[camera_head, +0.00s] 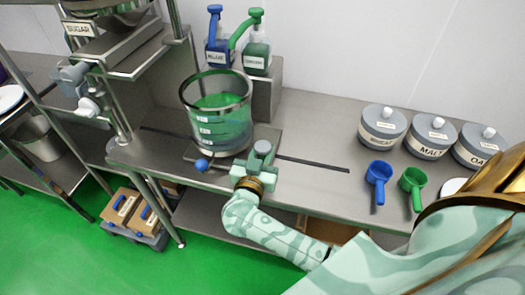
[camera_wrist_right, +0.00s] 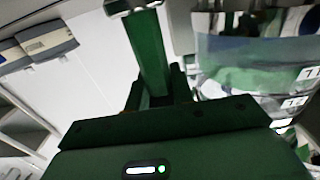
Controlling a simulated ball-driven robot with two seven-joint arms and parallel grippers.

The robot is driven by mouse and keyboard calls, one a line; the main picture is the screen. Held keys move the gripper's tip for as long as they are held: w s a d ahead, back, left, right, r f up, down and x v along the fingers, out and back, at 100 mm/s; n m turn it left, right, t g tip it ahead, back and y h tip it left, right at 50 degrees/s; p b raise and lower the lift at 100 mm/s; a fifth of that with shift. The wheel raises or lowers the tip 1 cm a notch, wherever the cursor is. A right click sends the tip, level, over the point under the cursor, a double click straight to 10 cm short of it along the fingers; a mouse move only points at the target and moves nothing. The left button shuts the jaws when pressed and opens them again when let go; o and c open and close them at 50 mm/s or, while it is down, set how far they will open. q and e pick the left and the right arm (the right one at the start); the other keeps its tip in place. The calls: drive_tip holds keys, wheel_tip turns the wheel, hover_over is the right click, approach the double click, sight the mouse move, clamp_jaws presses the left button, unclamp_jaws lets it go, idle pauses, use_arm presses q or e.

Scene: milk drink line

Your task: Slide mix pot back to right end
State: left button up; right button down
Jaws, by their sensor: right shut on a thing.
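The mix pot (camera_head: 217,128) is a clear, marked vessel with green contents. It stands upright on a grey plate over a dark rail (camera_head: 315,164) in the steel bench, left of the rail's right end. My right gripper (camera_head: 260,160) is at the pot's right side, shut on an upright handle post with a grey top (camera_head: 263,147). In the right wrist view the post (camera_wrist_right: 150,55) rises between the fingers, and the pot (camera_wrist_right: 250,80) is close beside it. The fingertips are partly hidden. My left gripper is not in view.
A sugar dispenser (camera_head: 82,29) is on a stand at the left. Blue (camera_head: 218,52) and green (camera_head: 257,58) pump bottles stand behind the pot. Several lidded canisters (camera_head: 382,127) and two scoops (camera_head: 378,173) are at the right. The rail right of my gripper is clear.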

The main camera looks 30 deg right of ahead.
drive_tip(key=shift+s+d+r+p, duration=0.1)
drive_tip(key=shift+s+d+p, duration=0.1)
drive_tip(key=shift+s+p, duration=0.1)
use_arm(q)
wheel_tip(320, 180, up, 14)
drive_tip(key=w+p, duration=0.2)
drive_tip(key=p, duration=1)
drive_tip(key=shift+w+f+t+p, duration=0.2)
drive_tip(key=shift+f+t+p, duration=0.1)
drive_tip(key=shift+p, duration=0.1)
use_arm(e)
drive_tip(key=s+d, duration=1.4)
drive_tip(key=s, duration=0.3)
drive_tip(key=shift+d+f, duration=0.2)
drive_tip(key=shift+d, duration=0.15)
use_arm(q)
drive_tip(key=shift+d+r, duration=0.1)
use_arm(e)
drive_tip(key=shift+s, duration=0.15)
drive_tip(key=c, duration=1.5)
unclamp_jaws()
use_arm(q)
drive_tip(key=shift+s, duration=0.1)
use_arm(e)
drive_tip(key=o, duration=0.3)
drive_tip(key=shift+s+d, duration=0.1)
drive_tip(key=shift+d, duration=0.05)
